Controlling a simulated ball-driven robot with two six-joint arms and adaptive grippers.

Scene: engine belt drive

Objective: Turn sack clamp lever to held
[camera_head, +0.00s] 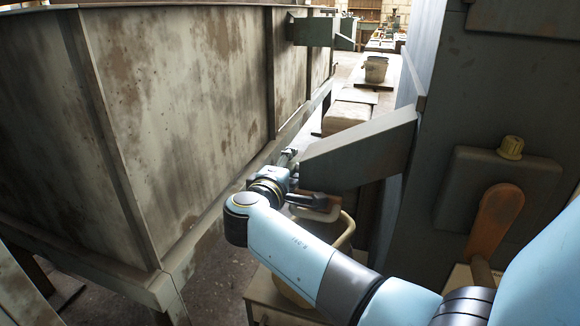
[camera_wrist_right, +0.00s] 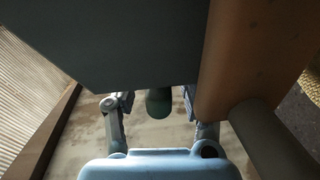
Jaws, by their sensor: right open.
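A grey spout (camera_head: 358,152) juts left from the dark machine housing. My right gripper (camera_head: 304,180) is beside the spout's outer end, partly hidden by it. In the wrist view, my right gripper (camera_wrist_right: 160,115) is open, one finger on each side of a dark green rounded handle end (camera_wrist_right: 158,103). This may be the sack clamp lever; its rest is hidden behind the dark spout panel (camera_wrist_right: 110,45). I cannot tell whether the fingers touch it. My left gripper is not in view.
A large stained bin (camera_head: 180,110) fills the left. A pale container (camera_head: 345,232) is below the spout. A bucket (camera_head: 376,69) stands far back in the aisle.

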